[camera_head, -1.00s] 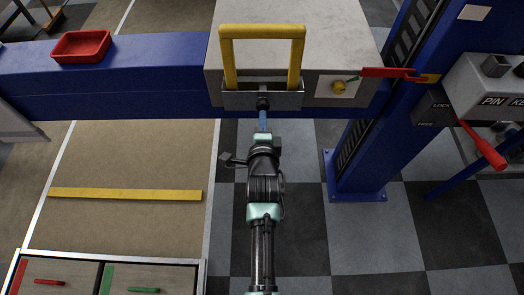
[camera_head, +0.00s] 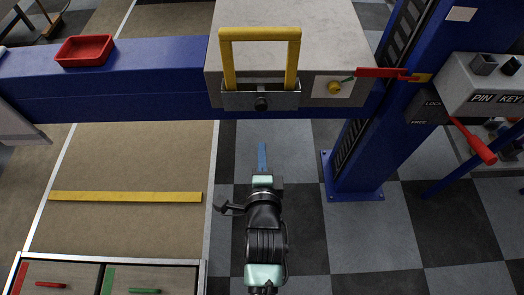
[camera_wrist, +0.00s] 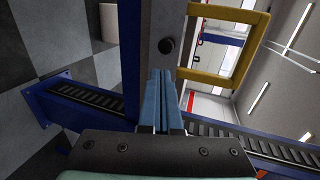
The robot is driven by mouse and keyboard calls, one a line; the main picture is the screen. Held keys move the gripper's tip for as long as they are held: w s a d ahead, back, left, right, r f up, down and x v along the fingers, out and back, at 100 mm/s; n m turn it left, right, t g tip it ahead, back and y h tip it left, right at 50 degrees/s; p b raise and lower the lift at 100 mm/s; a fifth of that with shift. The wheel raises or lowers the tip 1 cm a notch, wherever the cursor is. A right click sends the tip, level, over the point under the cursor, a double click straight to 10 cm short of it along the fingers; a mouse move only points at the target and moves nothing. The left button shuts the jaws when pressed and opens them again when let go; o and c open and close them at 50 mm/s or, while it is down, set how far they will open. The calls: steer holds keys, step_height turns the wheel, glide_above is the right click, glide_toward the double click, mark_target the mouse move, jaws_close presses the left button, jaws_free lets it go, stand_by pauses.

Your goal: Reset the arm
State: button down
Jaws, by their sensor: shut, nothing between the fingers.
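My gripper (camera_head: 262,158) is in the lower middle of the head view, over the checkered floor. Its blue fingers are together and nothing shows between them. In the wrist view my gripper (camera_wrist: 160,72) points toward a dark round knob (camera_wrist: 166,46) on the metal plate under a yellow handle (camera_wrist: 250,50). In the head view the same knob (camera_head: 261,104) and yellow handle (camera_head: 260,34) are on the front of the grey block. The fingertips are apart from the knob, with a clear gap.
A blue beam (camera_head: 120,80) crosses behind, with a red tray (camera_head: 84,50) on it. A blue column (camera_head: 370,140) stands at right, near a red lever (camera_head: 385,73) and a control box (camera_head: 485,85). Drawers (camera_head: 55,277) are at lower left. The checkered floor around my gripper is clear.

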stand_by(0.4)
steer(key=w+r+n+t+p, duration=0.1)
steer(key=w+r+n+t, duration=0.15)
steer(key=r, duration=0.95)
steer(key=w+r+n+t+p, duration=0.15)
steer(key=r+n, duration=0.25)
steer(key=r, duration=0.8)
steer(key=w+r+n+t, duration=0.1)
steer(key=r+n+t, duration=0.15)
steer(key=r, duration=0.85)
steer(key=s+r+n+t+p, duration=0.1)
steer(key=s+r+n+t, duration=0.2)
steer(key=s+r, duration=0.4)
steer(key=s+r+n+t+p, duration=0.1)
steer(key=s+r+n+t, duration=0.2)
steer(key=r, duration=1.9)
steer(key=s+n, duration=0.3)
steer(key=shift+s+a+r+p, duration=0.25)
steer(key=shift+s+a+p, duration=0.05)
steer(key=shift+s+p, duration=0.1)
